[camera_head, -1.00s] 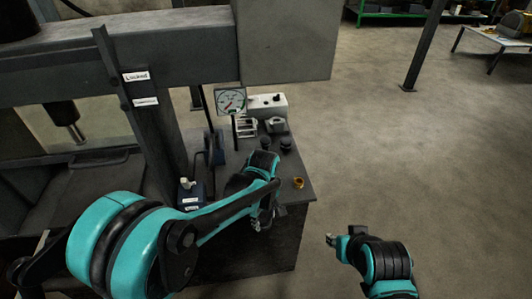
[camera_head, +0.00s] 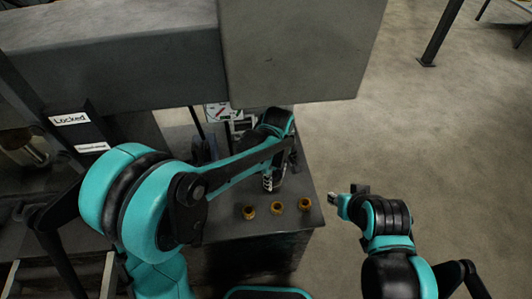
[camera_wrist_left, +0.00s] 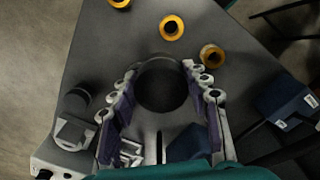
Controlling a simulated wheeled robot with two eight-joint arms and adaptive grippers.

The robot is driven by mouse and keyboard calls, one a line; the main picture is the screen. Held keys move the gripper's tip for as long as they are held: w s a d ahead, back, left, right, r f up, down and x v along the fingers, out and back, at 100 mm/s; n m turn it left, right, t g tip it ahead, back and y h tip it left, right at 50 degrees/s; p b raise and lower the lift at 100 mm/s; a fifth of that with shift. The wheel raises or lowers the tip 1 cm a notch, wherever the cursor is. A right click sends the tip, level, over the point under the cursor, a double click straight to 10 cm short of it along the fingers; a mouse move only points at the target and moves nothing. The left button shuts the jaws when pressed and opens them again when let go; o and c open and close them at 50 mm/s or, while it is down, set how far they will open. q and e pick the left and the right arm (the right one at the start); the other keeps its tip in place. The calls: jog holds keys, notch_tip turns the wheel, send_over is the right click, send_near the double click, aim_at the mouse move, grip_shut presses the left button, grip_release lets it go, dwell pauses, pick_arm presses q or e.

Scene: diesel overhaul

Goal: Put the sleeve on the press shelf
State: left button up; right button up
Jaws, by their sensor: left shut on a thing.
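My left gripper (camera_head: 270,183) is over the dark bench beside the press. In the left wrist view its fingers (camera_wrist_left: 162,100) close around a dark round thing, seemingly the sleeve (camera_wrist_left: 160,84), seen end-on against the dark bench top. In the head view the sleeve is hidden by my arm and gripper. The grey press (camera_head: 110,55) stands at the left, with a "Locked" label. I cannot make out its shelf for certain. My right gripper (camera_head: 336,198) hangs right of the bench, away from everything; its fingers are too small to read.
Three brass rings (camera_head: 277,208) stand in a row near the bench's front edge (camera_head: 265,237). A gauge (camera_head: 218,112) is behind. In the left wrist view a blue box (camera_wrist_left: 284,100) lies to the right and a dark knob (camera_wrist_left: 75,102) to the left. Floor right is clear.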

pick_arm(q)
jog(key=w+a+f+b, duration=0.1)
jog(key=a+f, duration=0.1)
jog(key=a, duration=0.1)
jog(key=w+a+f+b, duration=0.1)
jog(key=w+a+f, duration=0.1)
jog(key=a, duration=0.2)
jog(key=w+a+f+b, duration=0.1)
jog(key=w+a+f, duration=0.1)
jog(key=a+f, duration=0.1)
jog(key=shift+a, duration=0.25)
jog(key=shift+w+f+b, duration=0.1)
jog(key=shift+f+b, duration=0.7)
jog(key=shift+f, duration=1.15)
jog(key=shift+f, duration=0.2)
jog(key=o, duration=1.5)
jog(key=shift+r, duration=0.1)
jog(key=shift+r, duration=0.1)
